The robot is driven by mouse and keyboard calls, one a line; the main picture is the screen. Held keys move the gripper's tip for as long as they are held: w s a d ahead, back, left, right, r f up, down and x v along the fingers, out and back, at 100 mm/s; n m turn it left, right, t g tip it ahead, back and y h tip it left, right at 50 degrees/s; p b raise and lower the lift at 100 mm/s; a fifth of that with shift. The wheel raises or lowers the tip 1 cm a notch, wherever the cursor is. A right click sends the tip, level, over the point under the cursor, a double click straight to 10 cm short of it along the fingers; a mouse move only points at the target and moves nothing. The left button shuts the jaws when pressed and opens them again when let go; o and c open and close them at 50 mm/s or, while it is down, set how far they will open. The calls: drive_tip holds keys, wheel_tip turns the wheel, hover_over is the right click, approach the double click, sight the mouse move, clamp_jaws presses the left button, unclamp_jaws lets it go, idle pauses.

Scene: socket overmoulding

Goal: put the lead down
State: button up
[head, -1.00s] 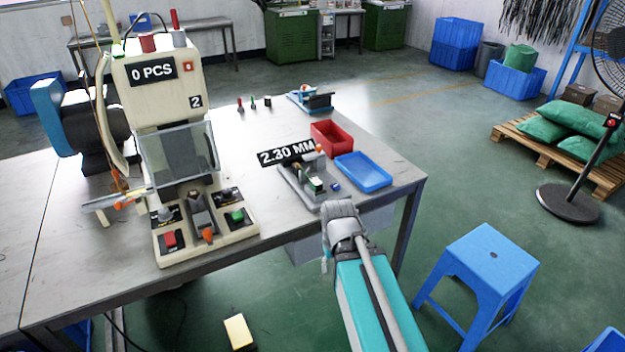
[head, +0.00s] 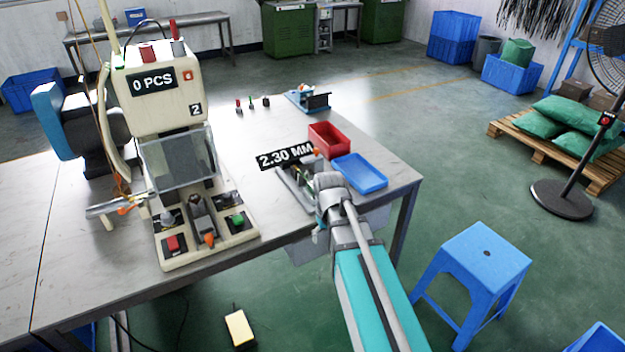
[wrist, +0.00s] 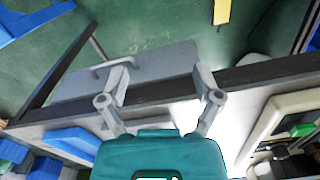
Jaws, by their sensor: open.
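My gripper (wrist: 162,76) is open in the wrist view, its two grey fingers spread wide with nothing visible between them. It is near the table's front edge, with a grey panel below it. In the head view my wrist hides the fingers and covers the front of the gauge fixture (head: 292,190), which has a "2.30 MM" label. A small orange tip (head: 317,152) shows behind the fixture. I cannot tell whether it belongs to the lead. No lead is clearly visible.
The cream moulding machine (head: 160,88) with a "0 PCS" display stands left. A red bin (head: 329,139) and a blue tray (head: 360,172) lie just beyond my wrist. A blue stool (head: 478,258) stands right of the table. Bare tabletop (head: 245,140) lies between machine and bins.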

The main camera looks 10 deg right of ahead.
sight(313, 184)
drive_tip(key=w+r+n+p, duration=0.1)
drive_tip(key=w+r+p, duration=0.6)
drive_tip(key=w, duration=0.3)
drive_tip(key=w+r+n+p, duration=0.1)
drive_tip(key=w+r+p, duration=0.5)
drive_tip(key=w, duration=0.5)
wheel_tip(313, 184, up, 2)
drive_tip(key=shift+w+r+n+p, duration=0.1)
drive_tip(key=shift+w+n+p, duration=0.05)
drive_tip(key=shift+n+p, duration=0.25)
drive_tip(key=shift+d, duration=0.1)
wheel_tip(313, 184, down, 9)
drive_tip(key=b, duration=0.8)
drive_tip(key=shift+r+b, duration=0.1)
drive_tip(key=shift+b, duration=0.3)
drive_tip(key=shift+w+f+b, duration=0.1)
drive_tip(key=shift+f+b, duration=2.5)
clamp_jaws()
